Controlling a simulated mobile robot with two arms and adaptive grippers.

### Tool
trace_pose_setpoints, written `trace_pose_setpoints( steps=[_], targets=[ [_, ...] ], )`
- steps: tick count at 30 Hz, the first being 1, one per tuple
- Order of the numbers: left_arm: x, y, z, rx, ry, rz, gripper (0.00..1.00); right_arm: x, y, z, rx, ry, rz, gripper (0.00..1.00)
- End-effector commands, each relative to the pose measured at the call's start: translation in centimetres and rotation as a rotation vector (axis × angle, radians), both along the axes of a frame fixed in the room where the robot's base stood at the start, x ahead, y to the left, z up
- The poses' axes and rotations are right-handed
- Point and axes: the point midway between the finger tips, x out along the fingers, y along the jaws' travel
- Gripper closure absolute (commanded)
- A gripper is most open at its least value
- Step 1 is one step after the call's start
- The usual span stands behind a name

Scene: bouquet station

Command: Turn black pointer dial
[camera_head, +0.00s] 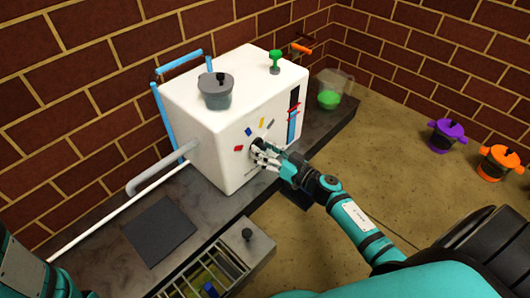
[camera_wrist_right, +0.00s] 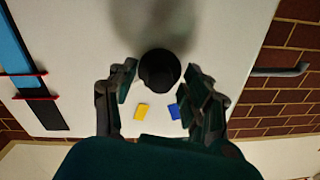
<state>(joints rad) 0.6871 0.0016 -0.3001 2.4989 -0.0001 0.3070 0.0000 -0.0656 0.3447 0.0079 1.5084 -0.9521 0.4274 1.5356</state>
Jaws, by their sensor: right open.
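The black pointer dial (camera_head: 257,143) is on the front of the white machine (camera_head: 215,150), partly hidden by my right gripper (camera_head: 265,156). In the right wrist view the round black dial (camera_wrist_right: 159,71) lies between the fingertips of the open right gripper (camera_wrist_right: 160,82), with a visible gap on each side. A yellow mark (camera_wrist_right: 141,111) and a blue mark (camera_wrist_right: 174,111) show on the panel in that view. Red (camera_head: 238,148) and grey marks also show around the dial in the head view. Which way the pointer faces cannot be told. My left gripper is out of view.
A grey lidded pot (camera_head: 216,92) and a green knob (camera_head: 275,61) are on top of the machine. A blue gauge strip (camera_head: 292,125) runs down its front. A clear container with green contents (camera_head: 329,99) stands to its right. Purple (camera_head: 446,135) and orange pots (camera_head: 499,163) are at the right.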

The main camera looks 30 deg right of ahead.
Motion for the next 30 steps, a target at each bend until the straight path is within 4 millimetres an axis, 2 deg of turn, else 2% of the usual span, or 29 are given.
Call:
trace_pose_setpoints(
  steps=[5,6,17,30],
  targets=[
    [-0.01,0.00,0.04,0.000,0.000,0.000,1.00,0.00,0.00,0.02,0.000,0.000,0.000,0.50],
    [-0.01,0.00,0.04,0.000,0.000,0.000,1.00,-0.01,-0.01,0.02,0.000,0.000,0.000,0.53],
    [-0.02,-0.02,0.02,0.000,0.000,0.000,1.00,-0.02,0.00,0.00,0.000,0.000,0.000,1.00],
    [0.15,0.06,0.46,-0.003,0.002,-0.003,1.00,0.00,0.00,0.22,-0.058,-0.020,0.000,1.00]
  ],
)
